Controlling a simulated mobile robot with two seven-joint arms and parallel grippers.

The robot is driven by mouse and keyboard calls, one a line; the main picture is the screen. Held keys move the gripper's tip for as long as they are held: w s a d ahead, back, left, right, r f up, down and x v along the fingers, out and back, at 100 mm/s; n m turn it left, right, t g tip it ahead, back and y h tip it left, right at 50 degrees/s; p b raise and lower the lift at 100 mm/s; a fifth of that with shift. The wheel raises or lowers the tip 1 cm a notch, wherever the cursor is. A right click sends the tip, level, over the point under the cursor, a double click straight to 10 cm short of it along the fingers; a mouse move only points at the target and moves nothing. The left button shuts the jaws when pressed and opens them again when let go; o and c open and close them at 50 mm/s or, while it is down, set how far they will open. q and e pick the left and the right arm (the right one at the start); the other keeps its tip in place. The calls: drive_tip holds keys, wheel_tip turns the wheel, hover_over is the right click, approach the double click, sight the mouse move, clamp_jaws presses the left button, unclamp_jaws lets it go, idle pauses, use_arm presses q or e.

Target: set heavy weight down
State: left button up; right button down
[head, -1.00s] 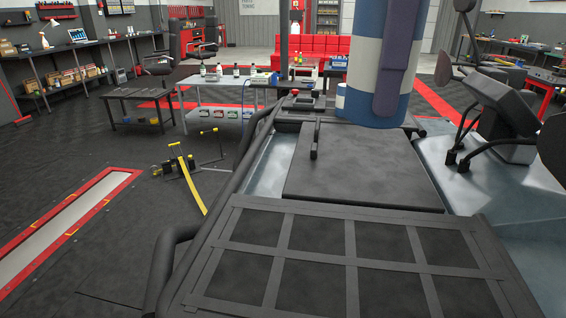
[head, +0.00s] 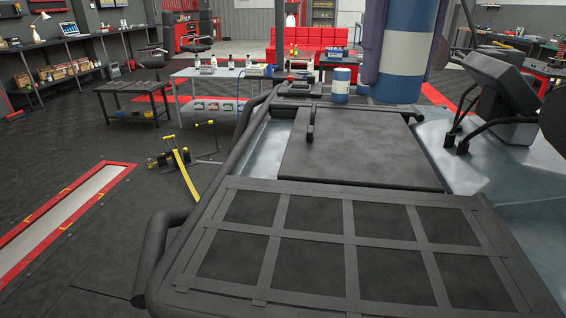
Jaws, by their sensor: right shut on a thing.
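A large blue-and-white banded cylinder (head: 402,68), which looks like the heavy weight, hangs upright at the top right of the head view. My right gripper (head: 405,45) is shut on it, with a dark purple-grey finger along its left and right sides. The cylinder's top is cut off by the picture edge. Its lower end shows in front of the far end of a black platform; I cannot tell whether it touches. A smaller-looking blue-and-white cylinder (head: 340,86) stands just left of it. My left gripper is out of the picture.
The black platform has a gridded panel (head: 335,245), a flat deck (head: 360,150) and a tubular rail (head: 190,245). A dark box on cables (head: 497,100) stands right. A bottle-laden table (head: 205,85), low bench (head: 135,98) and yellow-barred stand (head: 183,170) lie left.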

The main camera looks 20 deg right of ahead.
wheel_tip(320, 180, down, 18)
drive_tip(key=shift+f, duration=0.25)
drive_tip(key=shift+c, duration=0.2)
unclamp_jaws()
drive_tip(key=shift+f, duration=0.15)
wheel_tip(320, 180, up, 12)
drive_tip(key=shift+r, duration=0.2)
idle(0.3)
